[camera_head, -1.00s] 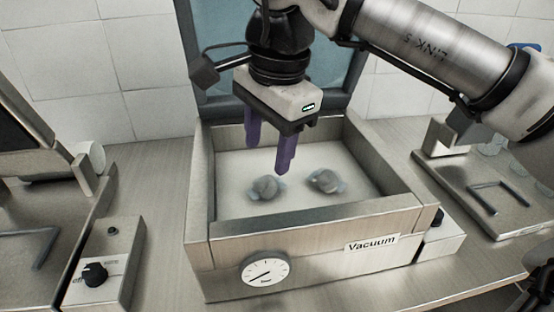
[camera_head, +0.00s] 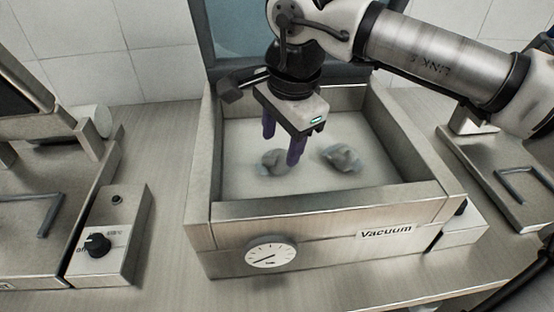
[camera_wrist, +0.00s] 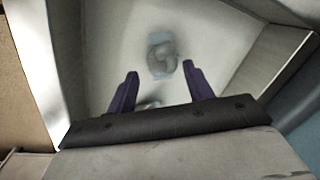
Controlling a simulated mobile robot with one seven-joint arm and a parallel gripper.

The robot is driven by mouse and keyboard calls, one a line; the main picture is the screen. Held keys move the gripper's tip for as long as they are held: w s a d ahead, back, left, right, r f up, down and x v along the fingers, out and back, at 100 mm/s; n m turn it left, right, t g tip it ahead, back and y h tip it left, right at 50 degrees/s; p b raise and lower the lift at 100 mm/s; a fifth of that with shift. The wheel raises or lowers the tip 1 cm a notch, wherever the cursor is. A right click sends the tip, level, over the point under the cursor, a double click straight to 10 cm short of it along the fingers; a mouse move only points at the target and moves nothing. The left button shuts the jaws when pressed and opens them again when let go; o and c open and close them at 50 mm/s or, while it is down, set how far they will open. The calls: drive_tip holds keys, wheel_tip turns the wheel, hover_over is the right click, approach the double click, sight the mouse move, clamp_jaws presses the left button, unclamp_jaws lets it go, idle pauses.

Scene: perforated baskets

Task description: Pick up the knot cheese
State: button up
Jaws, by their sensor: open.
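Two small greyish lumps lie on the white floor of an open metal box (camera_head: 320,208) labelled "Vacuum". The left lump (camera_head: 273,161) is partly behind my gripper's fingers in the head view. The right lump (camera_head: 343,158) lies apart from it, with a pale bluish edge. I cannot tell by name which is the knot cheese. My gripper (camera_head: 282,150) has purple fingers, is open and points down into the box, over or near the left lump. In the wrist view one lump (camera_wrist: 162,56) lies beyond and between the fingertips (camera_wrist: 160,70); another is mostly hidden behind the gripper body.
The box walls stand around the gripper, and its raised lid (camera_head: 245,50) is behind. A dial gauge (camera_head: 270,255) is on its front. A control box with a black knob (camera_head: 97,244) stands at the left. Another metal device (camera_head: 500,175) stands at the right.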

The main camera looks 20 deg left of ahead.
sight(278, 156)
drive_tip(key=f, duration=0.3)
drive_tip(key=f+p, duration=0.1)
drive_tip(key=shift+w+a+f, duration=0.4)
drive_tip(key=c, duration=0.7)
drive_tip(key=shift+c, duration=0.2)
drive_tip(key=shift+r, duration=0.15)
